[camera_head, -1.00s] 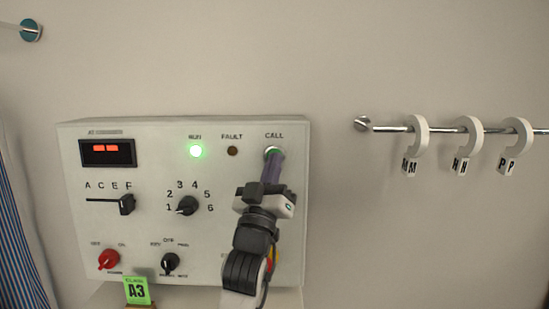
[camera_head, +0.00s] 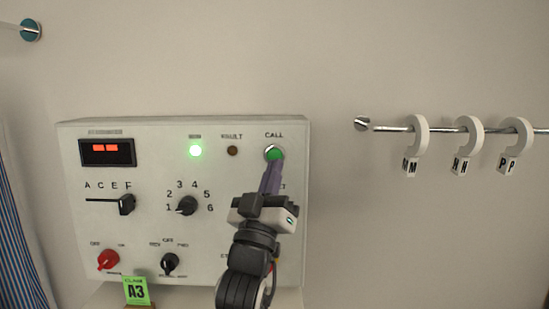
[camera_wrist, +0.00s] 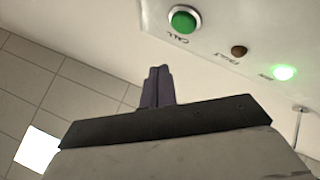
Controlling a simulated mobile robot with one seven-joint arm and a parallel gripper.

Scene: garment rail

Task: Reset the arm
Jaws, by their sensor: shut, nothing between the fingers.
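My gripper (camera_head: 271,178) is shut and empty, its purple fingers together just below the green CALL button (camera_head: 274,153) on the white control panel (camera_head: 75,225). In the head view the fingertips lie close under the button; the button's face is uncovered. In the wrist view my gripper (camera_wrist: 159,72) points up, and the green button (camera_wrist: 184,19) shows clear of the fingertips, with a gap between them. My wrist and arm hide part of the panel's lower right.
The panel carries a lit green lamp (camera_head: 195,151), a dark FAULT lamp (camera_head: 232,151), a slider (camera_head: 127,204), knobs and a red display (camera_head: 107,152). A rail (camera_head: 390,129) with three tagged white hooks is at right. A striped blue cloth (camera_head: 18,245) hangs at left.

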